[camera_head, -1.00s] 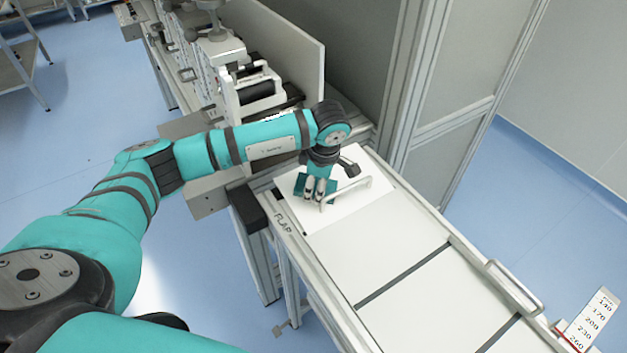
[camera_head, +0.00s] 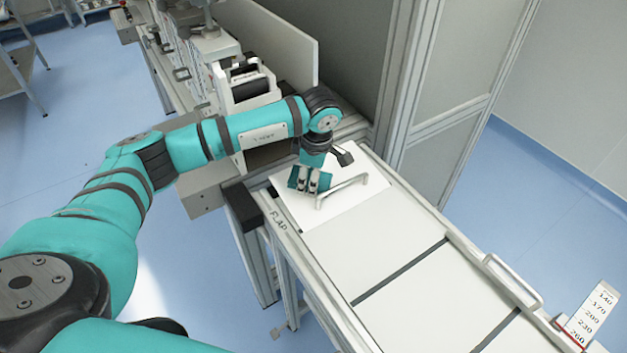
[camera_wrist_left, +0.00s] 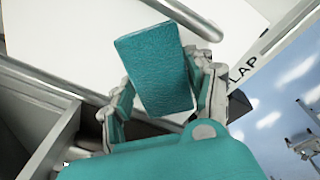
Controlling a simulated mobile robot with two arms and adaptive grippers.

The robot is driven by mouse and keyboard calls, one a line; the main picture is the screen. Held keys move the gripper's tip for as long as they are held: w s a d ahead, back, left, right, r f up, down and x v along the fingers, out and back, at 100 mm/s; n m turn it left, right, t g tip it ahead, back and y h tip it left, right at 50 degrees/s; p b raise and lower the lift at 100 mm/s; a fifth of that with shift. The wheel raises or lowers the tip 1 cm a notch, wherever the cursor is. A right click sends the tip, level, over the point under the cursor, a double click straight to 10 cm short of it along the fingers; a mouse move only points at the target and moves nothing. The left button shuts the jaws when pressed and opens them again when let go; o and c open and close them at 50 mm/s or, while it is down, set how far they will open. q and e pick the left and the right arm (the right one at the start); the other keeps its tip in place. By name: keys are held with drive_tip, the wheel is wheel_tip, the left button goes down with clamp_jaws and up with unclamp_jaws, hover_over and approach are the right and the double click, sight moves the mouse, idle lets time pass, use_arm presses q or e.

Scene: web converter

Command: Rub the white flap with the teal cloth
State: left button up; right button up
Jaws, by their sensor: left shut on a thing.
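The white flap (camera_head: 345,203) is the bright panel at the far end of the long table, with a metal handle (camera_head: 343,190) on it. It also shows in the left wrist view (camera_wrist_left: 80,40). My left gripper (camera_head: 308,183) is over the far left part of the flap, left of the handle, pointing down. It is shut on the teal cloth (camera_wrist_left: 155,68), a folded rectangular pad between its fingers. The cloth also shows in the head view (camera_head: 294,178), low at the flap's surface; I cannot tell whether it touches. My right gripper is not in view.
The word FLAP (camera_head: 278,220) is printed on the table's left rail. A second handle (camera_head: 512,282) and a number scale (camera_head: 592,315) are at the near right. Machine units (camera_head: 245,85) and a tall grey cabinet (camera_head: 430,100) stand beyond. The near white panels (camera_head: 375,247) are bare.

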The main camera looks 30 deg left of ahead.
use_arm(q)
drive_tip(key=shift+w+a+r, duration=0.1)
drive_tip(key=shift+a, duration=0.1)
drive_tip(key=shift+r, duration=0.3)
drive_tip(key=r+p, duration=0.2)
drive_tip(key=r, duration=0.1)
drive_tip(key=r+p, duration=0.1)
drive_tip(key=r, duration=0.1)
drive_tip(key=shift+s+d, duration=0.2)
drive_tip(key=shift+d, duration=0.1)
drive_tip(key=shift+r+p, duration=0.2)
drive_tip(key=shift+p, duration=0.15)
drive_tip(key=shift+s+d, duration=0.1)
drive_tip(key=shift+s+d+r+p, duration=0.1)
drive_tip(key=shift+d+r+p, duration=0.1)
drive_tip(key=shift+r+p, duration=1)
drive_tip(key=shift+r+b, duration=0.25)
drive_tip(key=shift+b, duration=0.15)
